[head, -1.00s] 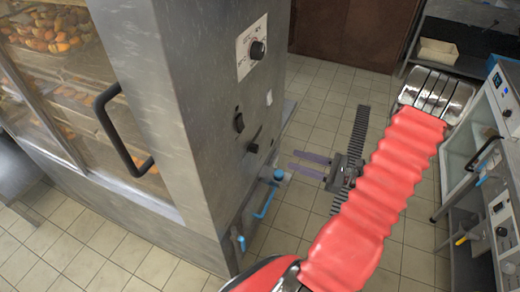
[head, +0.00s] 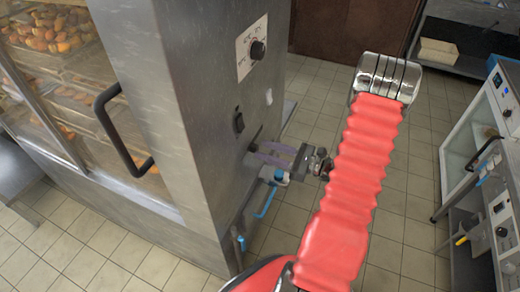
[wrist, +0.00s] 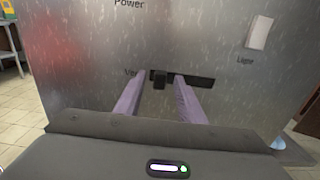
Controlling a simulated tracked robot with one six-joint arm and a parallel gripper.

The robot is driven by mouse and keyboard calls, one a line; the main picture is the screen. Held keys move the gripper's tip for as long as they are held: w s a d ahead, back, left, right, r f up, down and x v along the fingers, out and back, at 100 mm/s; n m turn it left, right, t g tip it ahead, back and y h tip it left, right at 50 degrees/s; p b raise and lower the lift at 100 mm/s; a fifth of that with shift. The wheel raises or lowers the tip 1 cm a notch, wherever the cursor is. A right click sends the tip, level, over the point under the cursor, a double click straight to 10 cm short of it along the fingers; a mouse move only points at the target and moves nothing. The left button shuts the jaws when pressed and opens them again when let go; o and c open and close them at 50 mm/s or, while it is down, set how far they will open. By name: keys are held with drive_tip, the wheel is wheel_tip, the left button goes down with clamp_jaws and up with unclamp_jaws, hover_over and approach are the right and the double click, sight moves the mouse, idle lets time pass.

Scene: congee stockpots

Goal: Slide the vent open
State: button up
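The vent slider is a small black knob (wrist: 160,80) in a dark horizontal slot (wrist: 200,80) on the steel cabinet's control face. In the wrist view the knob is near the slot's visible left end, and the slot runs on to the right behind a finger. Whether the tips touch the panel is unclear.
The steel cabinet (head: 190,100) has a glass door with a black handle (head: 112,130) at left. A dial (head: 257,50) and a black switch (head: 238,122) are on the control face. Blue-handled pipes (head: 268,200) stand below. Tiled floor is free at right, before the white appliance (head: 468,140).

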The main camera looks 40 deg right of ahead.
sight(254, 149)
drive_tip(key=shift+x, duration=1.2)
clamp_jaws()
